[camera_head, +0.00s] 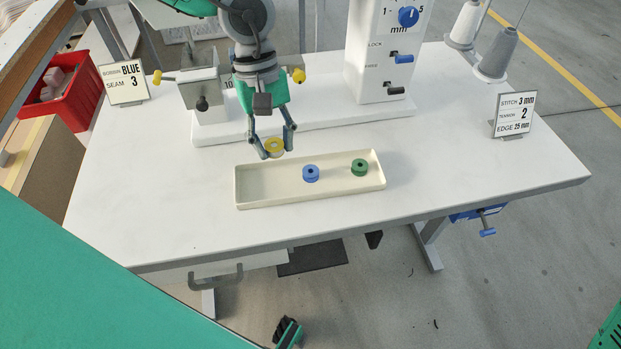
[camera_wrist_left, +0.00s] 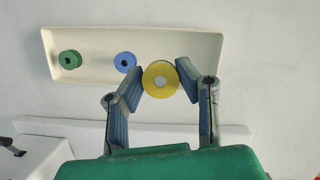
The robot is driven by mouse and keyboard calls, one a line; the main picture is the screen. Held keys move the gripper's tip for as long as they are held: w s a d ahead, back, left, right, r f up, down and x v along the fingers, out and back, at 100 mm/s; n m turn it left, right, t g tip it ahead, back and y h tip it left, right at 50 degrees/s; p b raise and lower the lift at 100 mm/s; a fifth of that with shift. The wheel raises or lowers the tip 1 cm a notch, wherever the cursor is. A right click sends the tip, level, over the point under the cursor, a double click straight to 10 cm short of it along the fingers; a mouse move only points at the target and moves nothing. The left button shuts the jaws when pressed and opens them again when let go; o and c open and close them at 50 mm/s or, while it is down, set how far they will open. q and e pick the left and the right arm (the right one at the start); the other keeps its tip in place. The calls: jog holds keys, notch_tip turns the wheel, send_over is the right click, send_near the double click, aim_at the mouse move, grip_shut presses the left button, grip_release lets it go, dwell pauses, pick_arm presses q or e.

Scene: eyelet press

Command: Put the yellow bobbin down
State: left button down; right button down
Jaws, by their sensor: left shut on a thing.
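The yellow bobbin (camera_head: 274,145) is held between the fingertips of my left gripper (camera_head: 275,152). It is over the back left part of the cream tray (camera_head: 262,203). In the left wrist view the bobbin (camera_wrist_left: 160,79) sits between the two fingers of the gripper (camera_wrist_left: 159,80), over the tray's edge. I cannot tell its exact height above the tray. A blue bobbin (camera_head: 311,173) and a green bobbin (camera_head: 359,167) stand in the tray, right of the yellow one in the head view.
The white press (camera_head: 383,60) on its base stands behind the tray. A sign (camera_head: 125,83) reads bobbin blue, seam 3; another sign (camera_head: 513,115) stands at the right. Thread cones (camera_head: 496,55) stand at the back right. The tray's left part is bare, and the table in front is clear.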

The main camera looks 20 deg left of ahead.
aim_at(281, 185)
pick_arm(q)
jog(key=shift+n, duration=0.8)
notch_tip(281, 185, down, 10)
jog(key=shift+r+b, duration=0.1)
jog(key=shift+b, duration=1.15)
jog(key=shift+r, duration=0.1)
jog(key=shift+s+f, duration=0.1)
jog(key=shift+f, duration=0.2)
jog(key=c, duration=1.3)
grip_release()
jog(key=shift+s, duration=0.1)
jog(key=shift+o, duration=0.6)
jog(key=shift+f, duration=0.2)
jog(key=shift+w+d, duration=0.1)
jog(key=shift+w, duration=0.1)
